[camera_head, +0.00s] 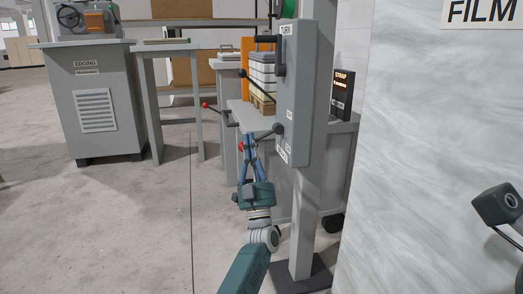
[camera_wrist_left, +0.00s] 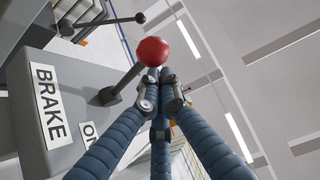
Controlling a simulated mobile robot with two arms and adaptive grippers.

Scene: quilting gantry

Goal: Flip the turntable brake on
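The brake lever's red ball knob (camera_wrist_left: 152,51) stands just beyond my left fingertips in the left wrist view. Its dark rod runs down to a pivot on a grey box with a BRAKE label (camera_wrist_left: 48,105) and an ON label (camera_wrist_left: 88,133). In the head view, the red knob (camera_head: 240,146) is at the low left of the grey control box (camera_head: 305,90). My left gripper (camera_head: 249,140) points up beside it. Its three blue fingers (camera_wrist_left: 162,84) come together at the tips, with nothing visible between them. Contact with the knob is unclear. My right gripper is not in view.
Another lever with a black ball (camera_wrist_left: 140,17) is near the brake lever. A second red-knobbed lever (camera_head: 206,105) is farther left. A grey post (camera_head: 303,220) carries the control box. An EDGING cabinet (camera_head: 97,105) stands left; a white wrapped surface (camera_head: 430,130) fills the right. Open floor lies left.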

